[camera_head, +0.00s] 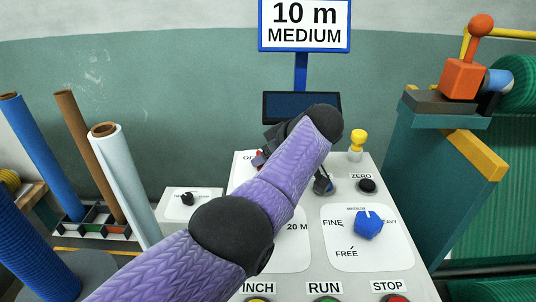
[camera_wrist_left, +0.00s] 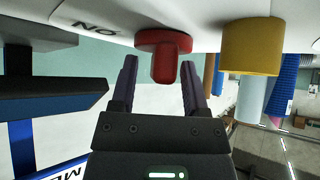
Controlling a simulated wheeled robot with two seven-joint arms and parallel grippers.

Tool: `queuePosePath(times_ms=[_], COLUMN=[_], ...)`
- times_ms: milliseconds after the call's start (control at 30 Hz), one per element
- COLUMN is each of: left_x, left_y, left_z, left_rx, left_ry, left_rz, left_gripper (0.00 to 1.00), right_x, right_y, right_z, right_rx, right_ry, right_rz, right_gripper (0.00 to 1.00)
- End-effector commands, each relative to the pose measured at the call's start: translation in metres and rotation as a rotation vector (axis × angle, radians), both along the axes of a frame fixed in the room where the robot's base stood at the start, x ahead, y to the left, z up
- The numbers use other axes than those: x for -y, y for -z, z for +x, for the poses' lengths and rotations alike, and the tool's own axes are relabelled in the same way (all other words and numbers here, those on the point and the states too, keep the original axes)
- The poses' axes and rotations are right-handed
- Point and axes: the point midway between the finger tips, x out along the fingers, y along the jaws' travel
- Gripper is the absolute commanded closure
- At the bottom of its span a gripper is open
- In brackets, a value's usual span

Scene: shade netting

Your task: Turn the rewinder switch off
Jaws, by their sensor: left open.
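The red rotary switch (camera_wrist_left: 164,62) shows in the left wrist view, on a pale panel with an upside-down "ON" label beside it. My left gripper (camera_wrist_left: 160,75) is open, with one dark finger on each side of the red handle. I cannot tell whether the fingers touch it. My purple left arm and wrist hide most of that area. My right gripper is not in view.
A yellow cylinder (camera_wrist_left: 251,46) stands close to the switch in the left wrist view. A dark screen (camera_head: 300,106) rises behind the control panel. A blue knob (camera_head: 368,224) and a black button (camera_head: 367,186) sit at its right. Upright rolls (camera_head: 122,180) stand at left.

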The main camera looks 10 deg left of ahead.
Motion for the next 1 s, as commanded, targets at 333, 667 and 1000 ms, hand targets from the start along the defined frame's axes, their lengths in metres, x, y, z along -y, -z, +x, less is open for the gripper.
queuePosePath(times_ms=[333, 667, 1000], left_x=[0.035, 0.059, 0.059], left_y=[-0.045, -0.071, -0.070], left_z=[-0.022, -0.038, -0.038], left_rx=[0.004, 0.000, 0.000], left_ry=[0.004, 0.000, 0.000], left_rz=[-0.003, 0.000, 0.000], left_gripper=[0.41, 0.41, 0.41], right_x=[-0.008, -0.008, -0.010], right_y=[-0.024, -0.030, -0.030], right_z=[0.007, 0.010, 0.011], right_rx=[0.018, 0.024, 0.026], right_ry=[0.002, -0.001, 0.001], right_rz=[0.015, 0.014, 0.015], right_gripper=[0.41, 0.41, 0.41])
